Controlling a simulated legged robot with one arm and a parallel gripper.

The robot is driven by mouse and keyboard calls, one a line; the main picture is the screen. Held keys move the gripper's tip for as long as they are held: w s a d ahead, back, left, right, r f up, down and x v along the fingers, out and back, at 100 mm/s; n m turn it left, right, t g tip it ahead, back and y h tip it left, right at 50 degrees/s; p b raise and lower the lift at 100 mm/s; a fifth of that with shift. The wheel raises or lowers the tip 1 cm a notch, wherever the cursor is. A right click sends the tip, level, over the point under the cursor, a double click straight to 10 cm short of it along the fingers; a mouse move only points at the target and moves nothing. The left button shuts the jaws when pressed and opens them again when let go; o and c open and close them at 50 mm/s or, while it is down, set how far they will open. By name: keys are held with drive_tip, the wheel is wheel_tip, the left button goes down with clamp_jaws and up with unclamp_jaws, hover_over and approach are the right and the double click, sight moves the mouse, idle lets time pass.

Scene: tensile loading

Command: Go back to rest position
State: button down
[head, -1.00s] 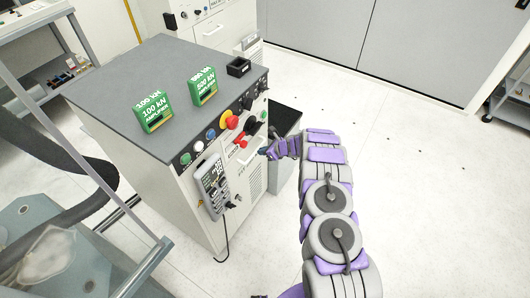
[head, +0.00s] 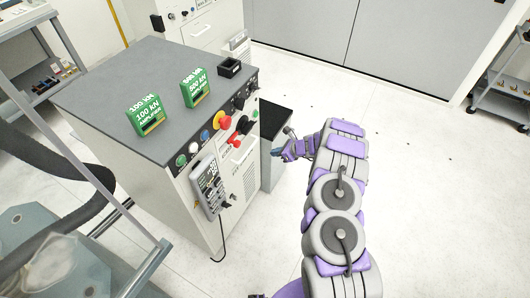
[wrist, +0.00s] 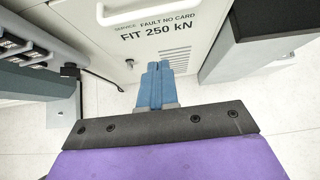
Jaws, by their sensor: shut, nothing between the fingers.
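My gripper (head: 280,152) is at the end of my purple and grey arm, to the right of the grey-topped control cabinet (head: 165,65) and apart from its front panel. In the wrist view my gripper's blue fingers (wrist: 155,82) are together with nothing between them. They point toward the white cabinet front (wrist: 125,62), which carries the text "FIT 250 kN" and a white handle (wrist: 140,18). My arm is partly folded and reaches forward from the bottom of the head view.
A grey frame stands left. Open floor (head: 430,200) lies right; a cart (head: 502,98) is beyond.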

drive_tip(key=s+a+r+n+g, duration=0.2)
drive_tip(key=s+a+r+n, duration=0.3)
drive_tip(key=r, duration=0.5)
drive_tip(key=s+a+r+n+g+y, duration=0.1)
drive_tip(key=s+a+r+n, duration=0.25)
drive_tip(key=s+r, duration=0.45)
drive_tip(key=s+a+r+n+g, duration=0.2)
drive_tip(key=s+a+r+n, duration=0.25)
drive_tip(key=r, duration=0.65)
drive_tip(key=s+d+r+n+g+h, duration=0.15)
drive_tip(key=s+r+n, duration=0.25)
drive_tip(key=s, duration=0.6)
drive_tip(key=s+d+r+n+g+h, duration=0.1)
drive_tip(key=s+d+r+n+h, duration=0.2)
drive_tip(key=s, duration=0.6)
drive_tip(key=s+d+n+h, duration=0.2)
drive_tip(key=s+d, duration=0.3)
drive_tip(key=s, duration=0.3)
drive_tip(key=s+d+r+n+h, duration=0.1)
drive_tip(key=s+d+n+h, duration=0.1)
drive_tip(key=s+d, duration=0.4)
drive_tip(key=s, duration=0.3)
drive_tip(key=shift+d+r+n+h, duration=0.15)
drive_tip(key=shift+r+n+h, duration=0.15)
drive_tip(key=shift+n+h, duration=0.1)
